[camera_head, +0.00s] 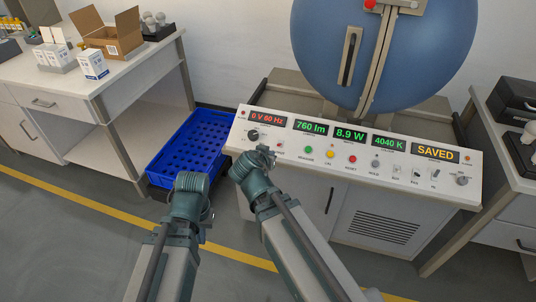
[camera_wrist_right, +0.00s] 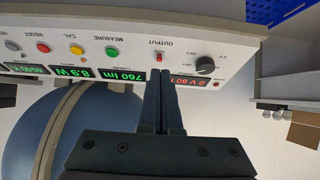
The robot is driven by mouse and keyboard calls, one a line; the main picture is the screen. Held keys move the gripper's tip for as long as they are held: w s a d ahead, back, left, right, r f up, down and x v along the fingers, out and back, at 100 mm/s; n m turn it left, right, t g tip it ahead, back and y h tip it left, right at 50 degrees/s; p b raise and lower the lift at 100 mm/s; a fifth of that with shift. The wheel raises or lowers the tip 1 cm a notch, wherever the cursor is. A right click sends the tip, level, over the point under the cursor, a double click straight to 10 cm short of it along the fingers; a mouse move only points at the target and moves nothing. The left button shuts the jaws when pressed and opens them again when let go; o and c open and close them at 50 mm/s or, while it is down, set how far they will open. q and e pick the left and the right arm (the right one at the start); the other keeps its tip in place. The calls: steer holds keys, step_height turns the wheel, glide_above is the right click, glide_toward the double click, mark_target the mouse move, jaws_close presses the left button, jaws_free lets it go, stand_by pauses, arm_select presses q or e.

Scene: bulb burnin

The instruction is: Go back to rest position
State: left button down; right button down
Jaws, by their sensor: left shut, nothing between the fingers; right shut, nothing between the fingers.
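My right gripper (camera_head: 265,153) is in front of the left part of the console panel (camera_head: 340,178) in the head view. In the right wrist view its fingers (camera_wrist_right: 160,92) are shut together and empty, pointing at the panel near the red output switch (camera_wrist_right: 159,58). I cannot tell if the tips touch the panel. My left gripper (camera_head: 206,214) is at the end of the left arm, beside the blue crate, mostly hidden by its own wrist; it is shut and holds nothing visible. The console displays read 0 V 60 Hz, 760 lm, 8.9 W, 4040 K and SAVED.
A large blue sphere (camera_head: 385,50) stands behind the panel. The blue crate (camera_head: 190,145) sits low between console and left bench (camera_head: 135,78), which bears a cardboard box (camera_head: 112,35) and small cartons (camera_head: 92,65). Another bench (camera_head: 505,165) is at right. Floor at lower left is clear.

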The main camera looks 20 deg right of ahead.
steer(key=s+a+r+n+g+y+p, duration=0.2)
steer(key=s+a+r+n+g+p, duration=0.2)
steer(key=s+p, duration=0.4)
steer(key=s+a+r+n+g+y+p, duration=0.3)
steer(key=s+a+r+n+g+p, duration=0.2)
steer(key=s+a+p, duration=0.4)
steer(key=shift+r+n+p, duration=0.45)
steer(key=shift+n+p, duration=0.35)
steer(key=shift+p, duration=0.3)
